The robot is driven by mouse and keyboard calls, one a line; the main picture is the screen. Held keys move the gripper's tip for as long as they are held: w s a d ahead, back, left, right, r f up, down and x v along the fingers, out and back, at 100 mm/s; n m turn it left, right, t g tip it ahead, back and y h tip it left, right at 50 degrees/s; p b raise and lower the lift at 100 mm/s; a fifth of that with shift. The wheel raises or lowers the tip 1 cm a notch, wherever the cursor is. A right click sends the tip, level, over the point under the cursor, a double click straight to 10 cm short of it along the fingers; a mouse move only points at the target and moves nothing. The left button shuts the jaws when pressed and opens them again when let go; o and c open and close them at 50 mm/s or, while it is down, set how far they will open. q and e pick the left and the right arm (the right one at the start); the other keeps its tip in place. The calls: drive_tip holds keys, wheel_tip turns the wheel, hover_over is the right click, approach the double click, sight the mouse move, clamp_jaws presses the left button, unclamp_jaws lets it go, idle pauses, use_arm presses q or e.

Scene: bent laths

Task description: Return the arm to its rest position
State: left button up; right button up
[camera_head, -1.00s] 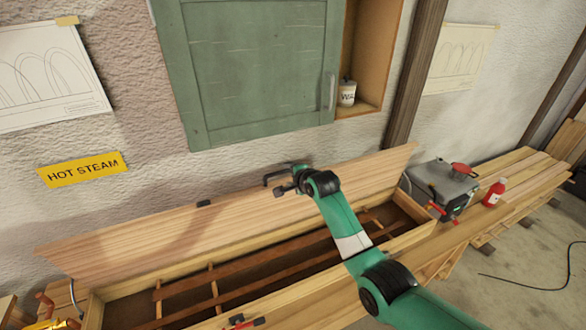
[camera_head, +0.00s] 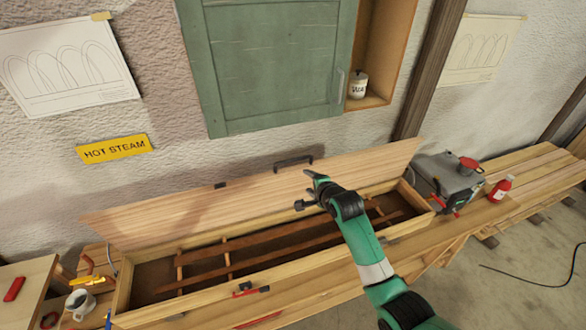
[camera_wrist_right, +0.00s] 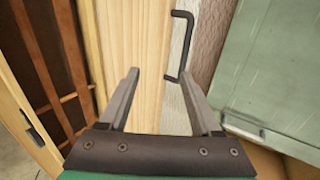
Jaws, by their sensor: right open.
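My right gripper (camera_head: 304,190) is open and empty in the head view, in front of the raised lid (camera_head: 180,204) of a long wooden box. The lid stands open, leaning back toward the wall, with its dark handle (camera_head: 294,161) just above and left of my gripper. In the right wrist view my two fingers (camera_wrist_right: 158,88) are spread with nothing between them, and the handle (camera_wrist_right: 186,45) lies beyond them, apart from them. The green right arm (camera_head: 365,250) reaches in from the lower right. My left gripper is not in view.
The box (camera_head: 122,290) holds dark slats on wooden rails. A grey steam machine (camera_head: 447,180) and a red bottle (camera_head: 501,188) stand to its right. A green cabinet (camera_head: 275,65) hangs above. A mug (camera_head: 80,303) and clamps sit at lower left.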

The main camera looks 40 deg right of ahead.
drive_tip(key=w+a+r+n+t+y, duration=0.2)
drive_tip(key=a+r+n+t, duration=0.15)
drive_tip(key=a+r, duration=0.75)
drive_tip(key=w+a+r+n+t+y, duration=0.15)
drive_tip(key=a+r+t, duration=0.25)
drive_tip(key=a+r, duration=0.7)
drive_tip(key=s+a+r+n+t+y, duration=0.1)
drive_tip(key=s+r+n+t, duration=0.15)
drive_tip(key=r, duration=0.55)
drive_tip(key=s+a+r+n+t, duration=0.1)
drive_tip(key=s+r+n, duration=0.25)
drive_tip(key=r, duration=0.35)
drive_tip(key=s+a+r+n+t+y, duration=0.2)
drive_tip(key=s+r+n+t, duration=0.3)
drive_tip(key=s+r+n, duration=0.7)
drive_tip(key=shift+s+a+n+t, duration=0.3)
drive_tip(key=shift+s+a+n, duration=0.15)
drive_tip(key=shift+s, duration=1.7)
drive_tip(key=shift+y, duration=0.25)
